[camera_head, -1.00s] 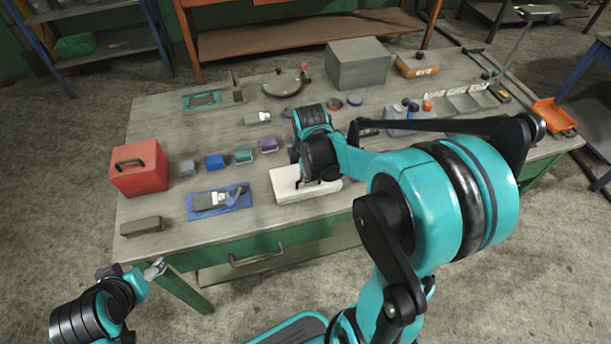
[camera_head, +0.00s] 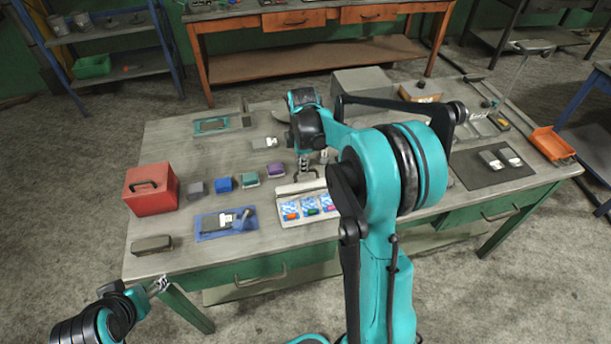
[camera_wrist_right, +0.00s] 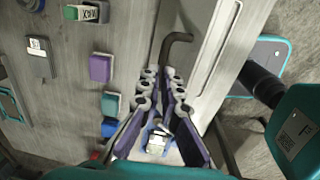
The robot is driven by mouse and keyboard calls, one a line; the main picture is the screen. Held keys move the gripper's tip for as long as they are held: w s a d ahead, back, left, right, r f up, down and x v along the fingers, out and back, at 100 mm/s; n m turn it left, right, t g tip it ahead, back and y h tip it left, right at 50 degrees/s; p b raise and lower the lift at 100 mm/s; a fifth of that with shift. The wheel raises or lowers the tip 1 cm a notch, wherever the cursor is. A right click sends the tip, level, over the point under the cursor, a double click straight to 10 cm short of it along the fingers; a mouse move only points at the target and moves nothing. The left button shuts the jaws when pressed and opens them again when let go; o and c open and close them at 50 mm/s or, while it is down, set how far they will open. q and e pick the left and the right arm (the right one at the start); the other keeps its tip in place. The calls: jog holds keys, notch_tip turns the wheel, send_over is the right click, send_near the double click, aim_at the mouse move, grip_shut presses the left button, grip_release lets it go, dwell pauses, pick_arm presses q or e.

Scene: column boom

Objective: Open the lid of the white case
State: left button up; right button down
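The white case (camera_head: 313,217) is at the table's front edge with its lid (camera_head: 292,189) raised at the back. Blue-and-white contents with small orange, green and pink pieces show inside; my right arm covers its right end. A dark bent handle (camera_head: 306,176) is on the lid. In the right wrist view the handle (camera_wrist_right: 174,46) lies just beyond my fingertips. My right gripper (camera_head: 313,160) is just above and behind the lid, its fingers (camera_wrist_right: 161,88) slightly apart with nothing clearly held. My left gripper (camera_head: 162,284) is off the table's front left corner; its fingers are too small to judge.
A red box (camera_head: 151,195), a blue tray (camera_head: 211,232) and a grey-brown block (camera_head: 152,244) are on the left. Several small coloured boxes, including a purple one (camera_head: 275,170), line up behind. A dark mat (camera_head: 490,175) and an orange bin (camera_head: 552,144) are on the right.

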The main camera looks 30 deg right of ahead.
jog(key=w+d+f, duration=0.1)
jog(key=w+f, duration=0.1)
jog(key=w, duration=0.3)
jog(key=shift+w+f, duration=0.3)
jog(key=shift+w, duration=0.1)
jog(key=c, duration=1.8)
grip_release()
jog(key=shift+d, duration=0.1)
jog(key=shift+o, duration=0.9)
jog(key=shift+s+r, duration=0.2)
jog(key=shift+s, duration=0.2)
pick_arm(q)
jog(key=shift+w+f, duration=0.2)
jog(key=shift+w, duration=0.2)
pick_arm(e)
jog(key=shift+w, duration=0.1)
pick_arm(q)
jog(key=shift+w+d, duration=0.1)
pick_arm(e)
jog(key=shift+w+f, duration=0.1)
jog(key=shift+w+d, duration=0.1)
jog(key=shift+w, duration=0.05)
